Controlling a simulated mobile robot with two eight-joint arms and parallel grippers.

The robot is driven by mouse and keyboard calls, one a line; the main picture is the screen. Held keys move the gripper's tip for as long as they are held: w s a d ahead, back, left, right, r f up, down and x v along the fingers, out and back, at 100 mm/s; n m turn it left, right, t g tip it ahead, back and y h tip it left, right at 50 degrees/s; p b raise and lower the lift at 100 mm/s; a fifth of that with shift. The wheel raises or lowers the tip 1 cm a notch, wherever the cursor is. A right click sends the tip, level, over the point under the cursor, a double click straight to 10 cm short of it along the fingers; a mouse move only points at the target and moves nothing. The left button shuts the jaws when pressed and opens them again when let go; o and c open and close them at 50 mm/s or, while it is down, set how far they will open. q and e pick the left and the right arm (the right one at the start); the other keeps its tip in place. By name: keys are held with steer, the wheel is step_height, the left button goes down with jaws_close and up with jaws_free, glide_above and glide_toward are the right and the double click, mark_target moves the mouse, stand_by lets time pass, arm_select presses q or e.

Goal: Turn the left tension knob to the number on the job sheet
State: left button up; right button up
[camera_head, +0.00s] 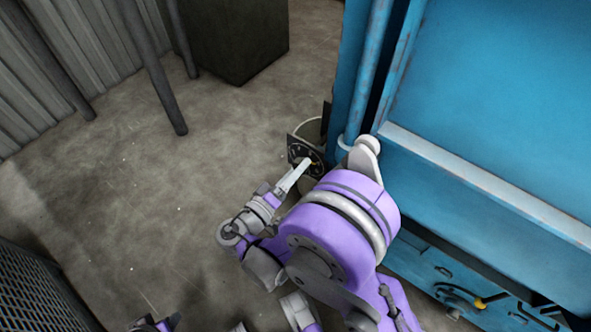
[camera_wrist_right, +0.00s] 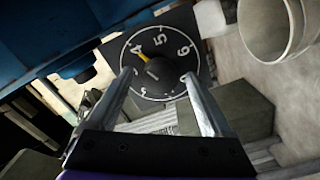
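The tension knob (camera_wrist_right: 158,74) is black with a yellow pointer, in the middle of a black dial plate (camera_wrist_right: 192,32) with white numbers. The pointer is up and left, near the 4. In the head view the dial plate (camera_head: 296,146) stands beside the blue machine's corner, partly hidden by my right gripper (camera_head: 304,165). In the right wrist view my right gripper (camera_wrist_right: 158,74) is open, one finger on each side of the knob; I cannot tell whether they touch it. A purple and dark part at the bottom left may be my left gripper (camera_head: 155,323), mostly cut off. No job sheet is in view.
The blue machine (camera_head: 490,90) fills the right side, with a yellow-handled part (camera_head: 482,302) low on its front. A dark box (camera_head: 232,35) and thin legs stand at the back. A mesh panel (camera_head: 38,290) is at lower left. The concrete floor (camera_head: 150,195) is open between.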

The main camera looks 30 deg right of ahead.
steer(key=p+v, duration=0.1)
steer(key=v, duration=0.9)
steer(key=shift+s+a, duration=0.15)
steer(key=shift+a, duration=0.25)
